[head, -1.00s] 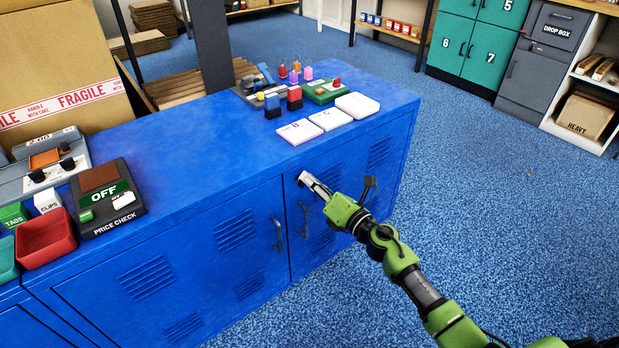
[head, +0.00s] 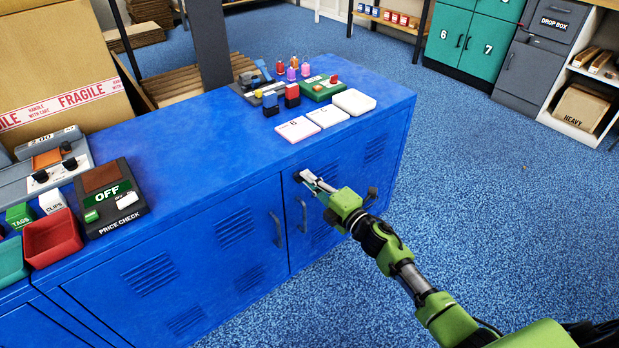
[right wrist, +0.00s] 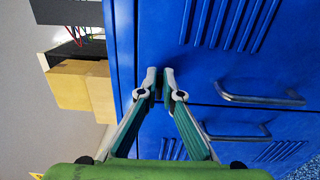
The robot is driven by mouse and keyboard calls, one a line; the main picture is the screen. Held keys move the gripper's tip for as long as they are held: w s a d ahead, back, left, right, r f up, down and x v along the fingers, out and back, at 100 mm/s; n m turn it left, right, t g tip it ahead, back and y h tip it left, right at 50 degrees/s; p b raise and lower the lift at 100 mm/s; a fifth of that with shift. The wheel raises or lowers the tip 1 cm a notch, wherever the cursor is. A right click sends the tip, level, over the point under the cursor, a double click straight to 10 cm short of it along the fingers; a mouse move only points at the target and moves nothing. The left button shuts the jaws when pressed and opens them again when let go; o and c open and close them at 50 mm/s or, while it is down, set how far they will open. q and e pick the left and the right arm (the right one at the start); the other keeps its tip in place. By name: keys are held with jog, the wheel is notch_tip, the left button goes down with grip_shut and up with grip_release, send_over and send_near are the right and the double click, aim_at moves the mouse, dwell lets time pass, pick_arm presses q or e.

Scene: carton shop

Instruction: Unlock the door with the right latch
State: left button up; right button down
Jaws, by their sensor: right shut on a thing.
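The blue cabinet (head: 190,239) has two doors side by side, each with a grey bar handle. My right gripper (head: 308,178) is at the upper left corner of the right door (head: 336,213), just above that door's handle (head: 302,214). It is shut on the small dark latch (head: 297,177), of which only a bit shows past the fingertips. In the right wrist view the fingertips (right wrist: 160,80) are close together at the cabinet front and hide most of the latch. Both doors look closed. My left gripper is out of view.
The cabinet top holds a price check device (head: 110,197), a red bin (head: 52,238), several stamps and cards (head: 297,129). The left door's handle (head: 277,229) sticks out nearby. The blue floor (head: 480,190) to the right is clear.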

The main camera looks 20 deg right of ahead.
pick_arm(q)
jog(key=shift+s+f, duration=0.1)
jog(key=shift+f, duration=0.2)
pick_arm(e)
jog(key=c, duration=2.2)
grip_release()
jog(key=v, duration=1.2)
